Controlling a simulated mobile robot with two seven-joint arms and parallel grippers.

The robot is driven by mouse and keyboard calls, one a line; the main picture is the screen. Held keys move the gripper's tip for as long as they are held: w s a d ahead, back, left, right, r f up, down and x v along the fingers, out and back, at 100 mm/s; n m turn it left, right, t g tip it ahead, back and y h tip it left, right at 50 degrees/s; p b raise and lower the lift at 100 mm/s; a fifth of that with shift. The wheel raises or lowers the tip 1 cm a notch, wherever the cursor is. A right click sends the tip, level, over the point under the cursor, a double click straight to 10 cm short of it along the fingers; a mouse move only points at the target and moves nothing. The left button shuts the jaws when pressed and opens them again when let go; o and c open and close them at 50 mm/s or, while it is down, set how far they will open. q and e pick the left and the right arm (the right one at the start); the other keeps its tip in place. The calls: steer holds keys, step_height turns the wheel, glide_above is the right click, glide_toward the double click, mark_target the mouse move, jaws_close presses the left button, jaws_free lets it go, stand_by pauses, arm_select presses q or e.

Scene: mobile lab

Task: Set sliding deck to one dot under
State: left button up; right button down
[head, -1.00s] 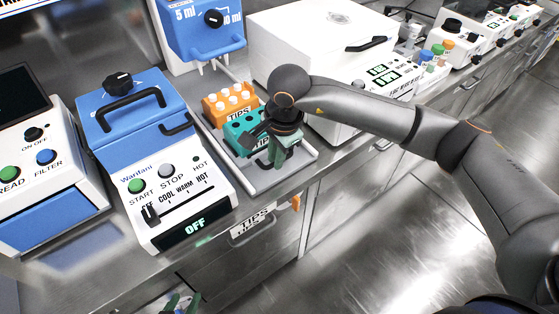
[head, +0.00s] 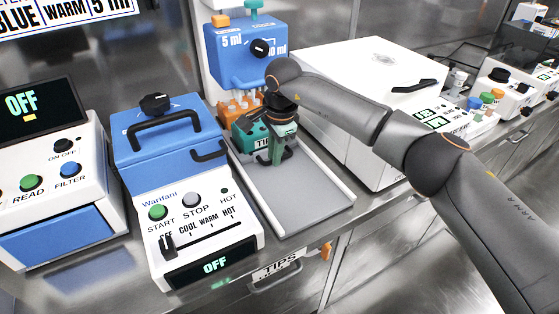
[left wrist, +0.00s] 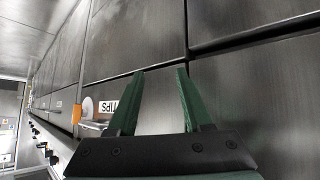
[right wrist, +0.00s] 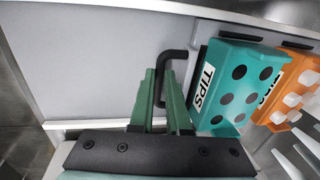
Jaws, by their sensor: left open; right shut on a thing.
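The sliding deck's black handle (right wrist: 161,70) is in the right wrist view, in front of a teal tips box (right wrist: 240,85) with dark holes. An orange tips box (right wrist: 295,85) with white tips is behind the teal one. In the head view the orange box (head: 237,107) is beneath the nozzles of the blue dispenser (head: 240,62); the teal box (head: 252,138) is in front, partly hidden by my right gripper (head: 277,158). That gripper is shut on the handle. A bare grey track (head: 290,190) stretches forward. My left gripper (left wrist: 160,72) is open and empty, facing cabinet fronts.
A blue-and-white heater (head: 185,190) reading OFF stands left of the track. A large white machine (head: 360,85) stands to the right, behind my right arm. A drawer labelled TIPS (head: 277,270) is below the counter edge. A sign (head: 65,12) hangs at top left.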

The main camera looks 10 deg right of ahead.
steer(key=shift+w+a, duration=0.1)
steer(key=shift+w, duration=0.3)
steer(key=c, duration=0.9)
jaws_free()
steer(key=r, duration=0.4)
steer(key=s+r, duration=0.1)
steer(key=r, duration=0.3)
steer(key=s+r, duration=0.1)
steer(key=r, duration=0.3)
steer(key=shift+s+d+r+p, duration=0.1)
steer(key=shift+d+r+p, duration=0.1)
steer(key=shift+d+p, duration=0.2)
steer(key=shift+c, duration=0.3)
